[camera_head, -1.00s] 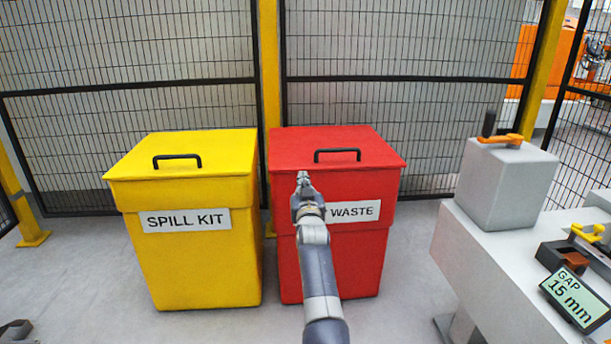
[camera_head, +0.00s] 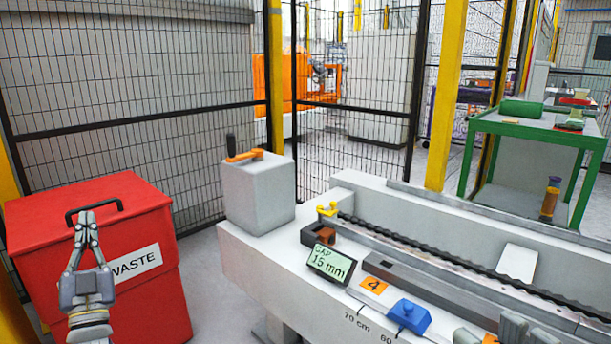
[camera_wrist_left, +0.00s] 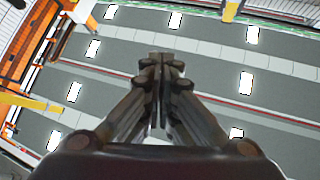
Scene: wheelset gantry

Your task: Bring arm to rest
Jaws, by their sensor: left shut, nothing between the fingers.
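My left gripper (camera_head: 86,222) points upward at the lower left of the head view, in front of the red WASTE bin (camera_head: 160,310). Its two fingers meet at the tips, shut and empty. In the left wrist view the shut fingers (camera_wrist_left: 162,65) point up, with the hall ceiling and its lights behind them. The left arm below the wrist runs out of the bottom of the head view. My right gripper cannot be made out for certain; grey finger-like shapes (camera_head: 515,328) show at the bottom right edge.
A pale bench (camera_head: 270,258) spans the middle and right, with a grey block (camera_head: 258,195), a GAP 15 mm display (camera_head: 331,265) and a blue item (camera_head: 408,315). Mesh fencing (camera_head: 120,60) stands behind. A green trolley (camera_head: 530,128) stands at the back right.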

